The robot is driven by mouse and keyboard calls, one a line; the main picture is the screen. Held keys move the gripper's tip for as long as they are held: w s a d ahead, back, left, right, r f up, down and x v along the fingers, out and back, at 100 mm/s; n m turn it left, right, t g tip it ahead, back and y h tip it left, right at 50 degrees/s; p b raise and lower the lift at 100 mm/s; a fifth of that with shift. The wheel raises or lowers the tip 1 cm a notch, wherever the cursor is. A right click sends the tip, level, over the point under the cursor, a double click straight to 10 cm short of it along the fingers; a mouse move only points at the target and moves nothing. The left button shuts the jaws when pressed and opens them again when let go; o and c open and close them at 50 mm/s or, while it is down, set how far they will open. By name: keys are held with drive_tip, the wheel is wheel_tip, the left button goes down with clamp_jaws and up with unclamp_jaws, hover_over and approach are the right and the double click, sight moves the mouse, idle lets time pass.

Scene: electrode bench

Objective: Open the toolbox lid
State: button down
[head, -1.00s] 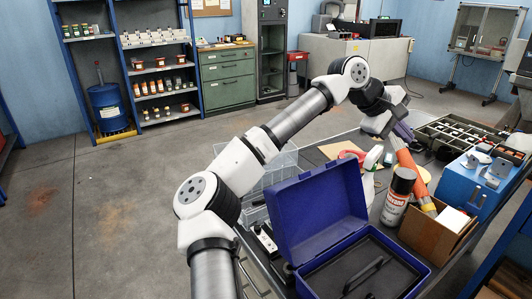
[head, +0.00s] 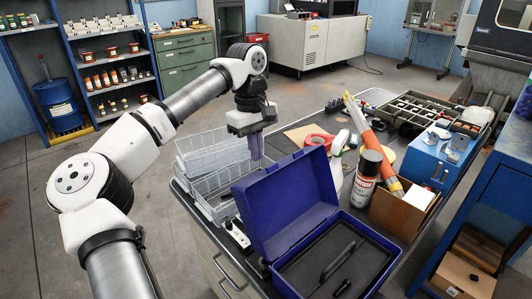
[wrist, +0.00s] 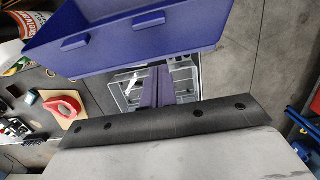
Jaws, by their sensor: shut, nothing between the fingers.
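The blue toolbox (head: 362,222) stands on the near part of the bench. Its lid (head: 290,200) is up and leans back to the left, so the box is open. A dark tray (head: 318,268) with a raised handle (head: 338,260) shows inside it. In the wrist view the lid (wrist: 140,35) fills the top, with two latch tabs on its edge. My gripper (head: 255,157) points down behind and above the lid, over the clear bins, apart from the lid. Its fingers (wrist: 157,85) are together and empty.
Clear plastic bins (head: 215,185) sit below my gripper, left of the lid. A power strip (head: 237,234) lies at the bench's left edge. A spray can (head: 367,178) and a cardboard box (head: 400,212) stand behind the toolbox at right. Red tape (head: 318,140) lies farther back.

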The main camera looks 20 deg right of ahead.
drive_tip(key=shift+s+f, duration=0.15)
drive_tip(key=shift+f, duration=0.8)
drive_tip(key=s+r+p, duration=0.1)
drive_tip(key=s+d, duration=0.1)
drive_tip(key=shift+s+r+p, duration=0.35)
drive_tip(key=shift+s+r, duration=0.05)
drive_tip(key=shift+s+d, duration=0.15)
drive_tip(key=shift+s, duration=0.05)
drive_tip(key=shift+s, duration=0.1)
drive_tip(key=shift+s+d+r+t+b, duration=0.15)
drive_tip(key=shift+s+t+b, duration=0.15)
drive_tip(key=s+d+r, duration=0.2)
drive_tip(key=s+d, duration=0.1)
drive_tip(key=s, duration=0.5)
drive_tip(key=shift+r+t+b, duration=0.3)
drive_tip(key=shift+r+b, duration=0.05)
drive_tip(key=shift+r, duration=0.1)
